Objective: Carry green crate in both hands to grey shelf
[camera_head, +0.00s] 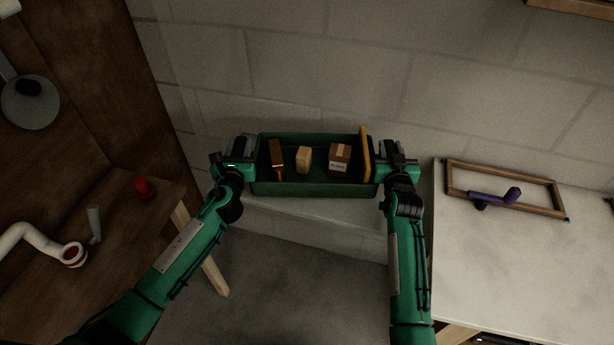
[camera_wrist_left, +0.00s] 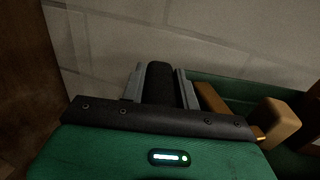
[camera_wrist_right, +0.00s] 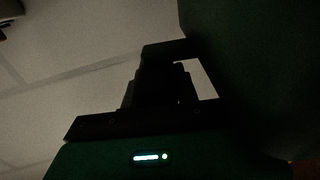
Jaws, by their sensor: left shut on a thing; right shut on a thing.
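The green crate (camera_head: 315,188) hangs level between my two grippers in front of the pale block wall. Inside it are a brush-like tool with an orange-brown handle (camera_head: 276,155), a tan block (camera_head: 303,159), a small cardboard box (camera_head: 340,157) and an upright orange-yellow piece (camera_head: 366,153). My left gripper (camera_head: 243,165) is shut on the crate's left end; my right gripper (camera_head: 384,165) is shut on its right end. A pale grey ledge (camera_head: 330,220), possibly the grey shelf, shows below the crate along the wall. Whether the crate touches it, I cannot tell.
A brown wooden bench at left carries a red part (camera_head: 143,187) and a white pipe (camera_head: 35,235). A pale table (camera_head: 520,265) at right holds a wooden frame (camera_head: 505,180) and a purple tool (camera_head: 495,197). Open floor (camera_head: 300,280) lies between them.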

